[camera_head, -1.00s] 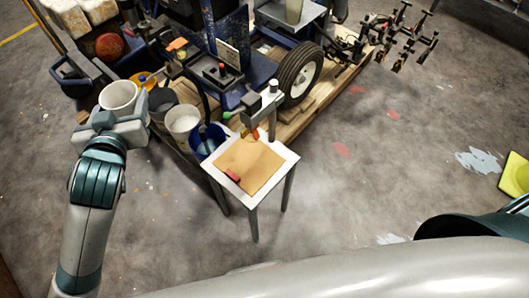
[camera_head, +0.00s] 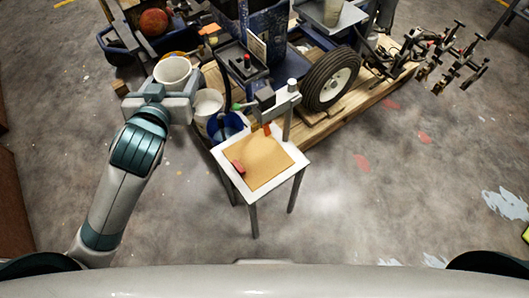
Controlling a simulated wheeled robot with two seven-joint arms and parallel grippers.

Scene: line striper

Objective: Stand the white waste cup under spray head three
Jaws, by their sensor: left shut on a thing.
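The white waste cup (camera_head: 173,72) is in the jaws of my left gripper (camera_head: 169,88), upright and open at the top, in the upper left of the head view. The gripper is shut on it, and its jaws hide the cup's lower part. The spray heads (camera_head: 438,62) are a row of several small black-and-metal units on a frame at the upper right, far from the cup. No numbers on them can be read, so I cannot tell which is head three. My right gripper is not in view.
A small white stand (camera_head: 299,163) with a tan board is front centre. A white bucket (camera_head: 208,104) and a blue bucket (camera_head: 226,127) stand beside it. The striper's wheel (camera_head: 331,79) and wooden pallet (camera_head: 369,104) lie between cup and spray heads. Floor at right is open.

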